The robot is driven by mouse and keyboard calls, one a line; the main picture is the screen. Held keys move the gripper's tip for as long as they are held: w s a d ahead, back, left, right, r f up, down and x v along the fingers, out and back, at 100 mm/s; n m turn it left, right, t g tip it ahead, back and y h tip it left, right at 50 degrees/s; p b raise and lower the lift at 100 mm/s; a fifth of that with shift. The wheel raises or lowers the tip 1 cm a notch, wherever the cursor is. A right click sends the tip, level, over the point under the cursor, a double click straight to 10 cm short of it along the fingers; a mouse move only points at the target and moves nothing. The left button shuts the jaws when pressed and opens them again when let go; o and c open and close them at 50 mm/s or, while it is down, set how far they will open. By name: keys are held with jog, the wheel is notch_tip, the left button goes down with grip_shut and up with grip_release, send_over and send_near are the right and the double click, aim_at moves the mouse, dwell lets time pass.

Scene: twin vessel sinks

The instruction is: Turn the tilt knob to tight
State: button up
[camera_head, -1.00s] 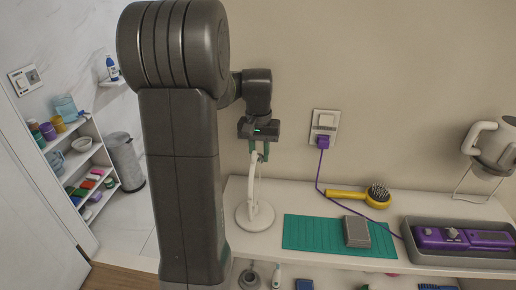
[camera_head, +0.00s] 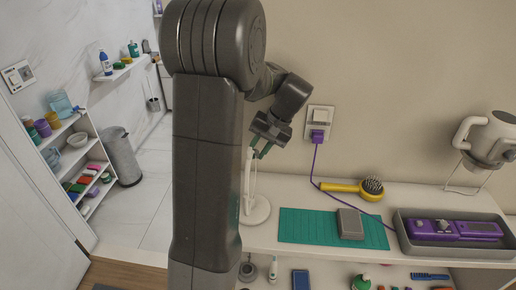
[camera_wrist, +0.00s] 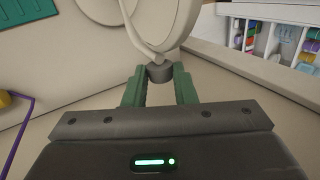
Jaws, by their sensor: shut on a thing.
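A white stand (camera_head: 258,213) with a round base and a thin upright stem is on the left end of the white counter, partly hidden behind my arm. In the wrist view its pale round parts (camera_wrist: 181,22) fill the top. The tilt knob (camera_wrist: 160,72), a small dark grey cylinder, is where the white stem ends. My gripper (camera_wrist: 159,84) has its green fingers on either side of the knob and is shut on it. In the head view my gripper (camera_head: 261,148) is tilted at the top of the stand, and the knob cannot be made out there.
A teal mat (camera_head: 300,227) with a grey box (camera_head: 350,224) on it lies right of the stand. Beyond are a yellow brush (camera_head: 371,188), a purple cord (camera_head: 316,165) to a wall outlet, and a grey tray (camera_head: 402,232) with a purple device.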

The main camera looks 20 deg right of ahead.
jog(key=o, duration=1)
jog(key=b+v, duration=0.1)
jog(key=v, duration=1.3)
jog(key=shift+a, duration=0.1)
